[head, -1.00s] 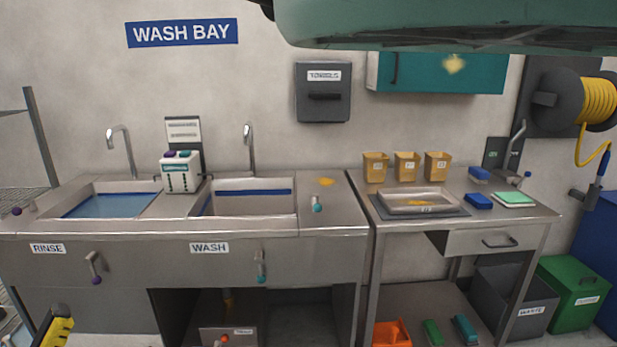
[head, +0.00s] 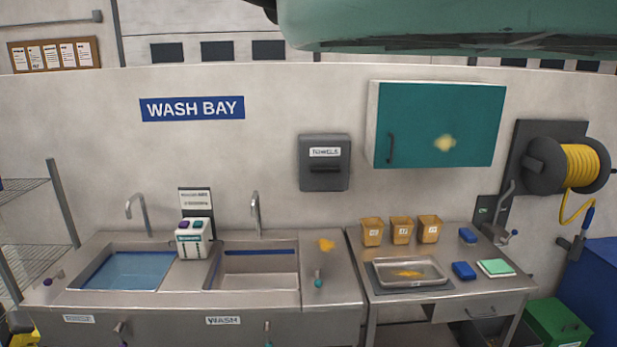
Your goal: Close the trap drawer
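The trap drawer is not in view now. In the earlier frame a low steel box with a small label showed at the bottom edge, under the wash sink; its label was too small to read. The wash sink (head: 258,292) is now at the lower middle, with its labelled front panel (head: 190,328) cut by the bottom edge. The space below that panel is out of frame. My gripper is not in view.
A rinse basin (head: 128,272) lies left of the wash sink. A steel table (head: 345,310) with a front drawer (head: 480,309) stands on the right, bearing a tray (head: 408,284). A teal wall cabinet (head: 440,125) and hose reel (head: 545,165) are above. A green bin (head: 556,325) stands lower right.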

